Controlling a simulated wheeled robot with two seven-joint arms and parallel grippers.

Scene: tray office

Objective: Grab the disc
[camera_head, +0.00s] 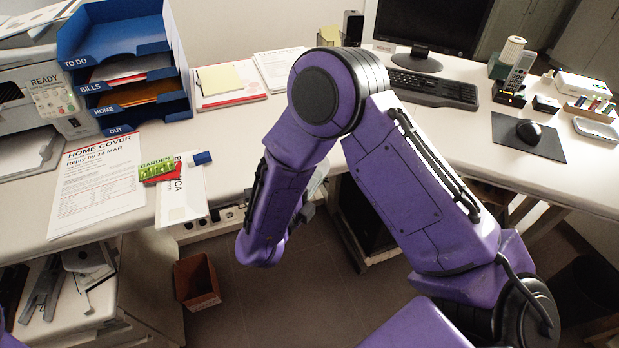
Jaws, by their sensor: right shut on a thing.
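I cannot clearly make out a disc in the head view. My right arm reaches from the lower right, bends at a high elbow and comes down in front of the desk's front edge. Its forearm hides most of my right gripper (307,210), of which only small grey parts show behind the forearm. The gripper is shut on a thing. A pale, curved grey piece (318,180) shows beside the forearm; I cannot tell whether it is the disc. My left gripper is not in view; a bit of purple at the lower left edge is mine.
A blue letter tray (122,85) stands beside a printer (55,95). Papers (98,185) and a red-and-green packet lie at the front left of the desk. A keyboard (432,88) and a mouse (528,132) are at right. A brown bin (196,282) stands on the floor.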

